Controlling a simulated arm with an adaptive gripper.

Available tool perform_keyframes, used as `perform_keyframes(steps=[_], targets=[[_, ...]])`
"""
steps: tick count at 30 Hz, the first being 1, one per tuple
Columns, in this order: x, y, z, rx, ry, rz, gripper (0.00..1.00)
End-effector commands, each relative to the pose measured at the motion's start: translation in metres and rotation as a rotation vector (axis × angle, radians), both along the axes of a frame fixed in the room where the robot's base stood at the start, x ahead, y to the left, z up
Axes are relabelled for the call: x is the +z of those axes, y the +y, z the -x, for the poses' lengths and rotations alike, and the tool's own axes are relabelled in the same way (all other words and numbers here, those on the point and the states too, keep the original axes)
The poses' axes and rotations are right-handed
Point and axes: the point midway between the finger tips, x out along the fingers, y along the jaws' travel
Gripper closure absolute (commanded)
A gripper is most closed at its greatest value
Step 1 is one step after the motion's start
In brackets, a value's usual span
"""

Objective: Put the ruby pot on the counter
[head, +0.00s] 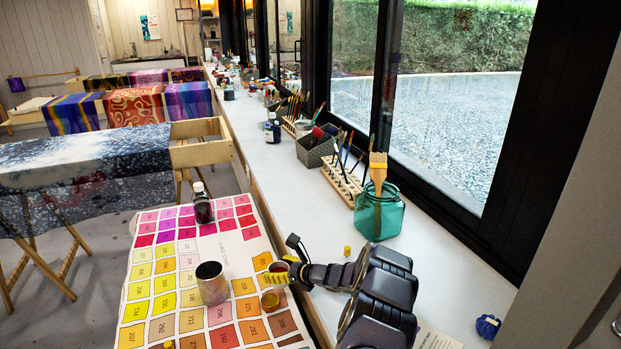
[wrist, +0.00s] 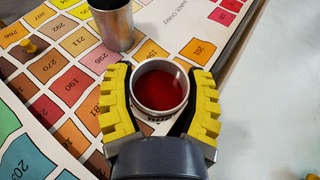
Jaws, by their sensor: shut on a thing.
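The ruby pot (wrist: 160,88) is a small round metal-rimmed pot with dark red contents. In the wrist view it sits between the yellow ribbed fingers of my gripper (wrist: 160,100), which are shut on its sides. In the head view the pot (head: 278,267) shows only in part, at my gripper (head: 276,274), above the right edge of the colour chart. I cannot tell whether its base touches the chart. The counter (head: 290,190) is a long pale surface along the windows, just right of the chart.
On the counter are a teal jar (head: 390,215) with a brush, a wooden brush rack (head: 340,183) and a blue object (head: 487,326). The counter's near middle is partly clear.

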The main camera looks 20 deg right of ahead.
Motion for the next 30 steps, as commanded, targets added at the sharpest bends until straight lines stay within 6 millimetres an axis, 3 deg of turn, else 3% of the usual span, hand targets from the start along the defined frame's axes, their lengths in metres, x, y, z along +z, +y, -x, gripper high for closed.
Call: perform_keyframes(steps=[1,6,9,14,17,30], targets=[[0.010,-0.021,-0.017,-0.074,-0.008,0.006,0.76],[0.041,-0.079,-0.058,-0.291,-0.005,0.004,0.76],[0.059,-0.103,-0.073,-0.379,-0.004,0.005,0.76],[0.073,-0.121,-0.084,-0.450,0.000,0.001,0.76],[0.067,-0.123,-0.086,-0.461,0.002,0.000,0.76],[0.009,-0.123,-0.085,-0.461,0.005,0.002,0.76]])
